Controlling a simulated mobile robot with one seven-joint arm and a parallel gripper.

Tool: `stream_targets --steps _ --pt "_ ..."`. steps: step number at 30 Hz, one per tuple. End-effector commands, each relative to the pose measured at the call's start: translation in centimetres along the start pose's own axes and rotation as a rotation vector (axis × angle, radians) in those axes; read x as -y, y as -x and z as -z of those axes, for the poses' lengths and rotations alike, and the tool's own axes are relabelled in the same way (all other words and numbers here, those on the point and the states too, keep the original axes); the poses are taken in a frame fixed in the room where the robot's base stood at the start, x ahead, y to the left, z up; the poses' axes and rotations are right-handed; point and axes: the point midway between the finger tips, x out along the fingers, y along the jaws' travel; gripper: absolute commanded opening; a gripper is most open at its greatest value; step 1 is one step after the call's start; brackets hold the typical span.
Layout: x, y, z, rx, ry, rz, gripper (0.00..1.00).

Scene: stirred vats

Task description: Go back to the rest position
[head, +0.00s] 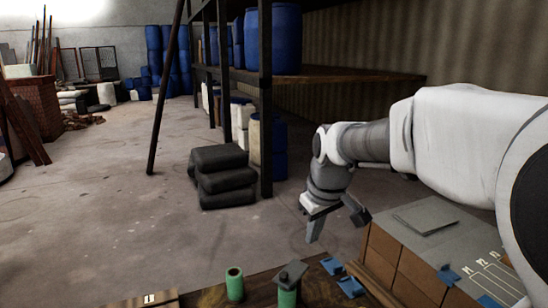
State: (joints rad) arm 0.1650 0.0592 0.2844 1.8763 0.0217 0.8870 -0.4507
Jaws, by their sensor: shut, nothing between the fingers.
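My gripper (313,226) hangs at the end of my white and grey arm, right of the picture's middle, with its fingers pointing down. It is shut and holds nothing. It is above and apart from the bench (205,298) at the bottom edge of the view. My arm reaches in from the right side and bends down at the wrist.
A green cylinder (235,284) and a second green one with a dark top (289,290) stand on the bench. A shelf rack (340,75) with blue barrels stands behind, near stacked black sacks (222,178). Floor at left is open.

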Motion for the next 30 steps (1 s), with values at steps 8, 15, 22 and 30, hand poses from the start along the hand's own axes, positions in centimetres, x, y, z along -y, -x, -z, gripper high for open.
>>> stream_targets --steps 8,15,22,30 --pt "1.6 4.6 -6.0 -0.021 -0.145 -0.082 0.0" --pt "3.2 7.1 -11.5 -0.059 -0.285 -0.122 0.0" --pt "5.0 8.2 -16.7 -0.108 -0.42 -0.132 0.0" --pt "6.4 8.0 -20.4 -0.148 -0.523 -0.119 0.0"
